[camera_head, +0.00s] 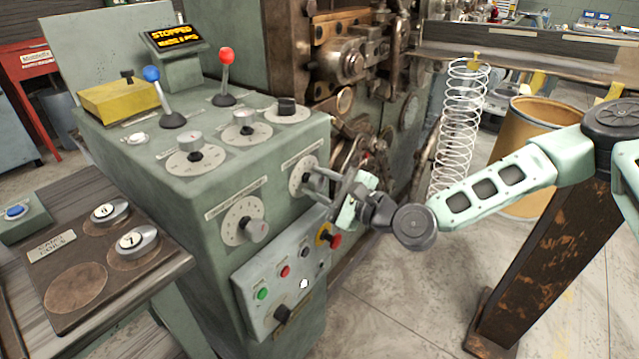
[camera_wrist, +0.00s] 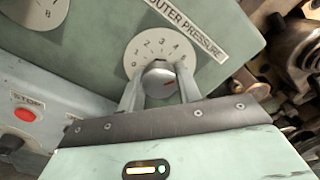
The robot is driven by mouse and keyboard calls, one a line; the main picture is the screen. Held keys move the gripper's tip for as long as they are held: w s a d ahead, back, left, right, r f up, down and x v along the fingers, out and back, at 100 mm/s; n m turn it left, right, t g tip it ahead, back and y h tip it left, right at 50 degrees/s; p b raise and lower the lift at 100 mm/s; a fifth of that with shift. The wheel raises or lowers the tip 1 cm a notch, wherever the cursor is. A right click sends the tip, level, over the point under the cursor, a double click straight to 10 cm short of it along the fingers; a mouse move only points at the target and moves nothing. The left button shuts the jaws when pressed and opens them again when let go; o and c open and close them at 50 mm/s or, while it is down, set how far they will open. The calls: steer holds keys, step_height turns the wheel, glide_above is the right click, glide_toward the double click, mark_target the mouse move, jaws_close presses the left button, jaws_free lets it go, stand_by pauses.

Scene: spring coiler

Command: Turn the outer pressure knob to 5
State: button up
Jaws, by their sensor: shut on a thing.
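In the head view, my gripper (camera_head: 312,184) reaches the dial (camera_head: 297,180) on the green cabinet's front from the right. The knob is mostly hidden there.
Another dial with a knob (camera_head: 255,230) is to the lower left on the same cabinet face. Below is a button panel (camera_head: 270,295) with a red emergency-style button (camera_head: 335,240) close under my gripper. Machinery stands behind; open floor lies to the right.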

steer(key=o, duration=1)
steer(key=p+v, duration=0.2)
steer(key=v, duration=1.5)
steer(key=shift+d, duration=0.2)
steer(key=shift+s, duration=0.15)
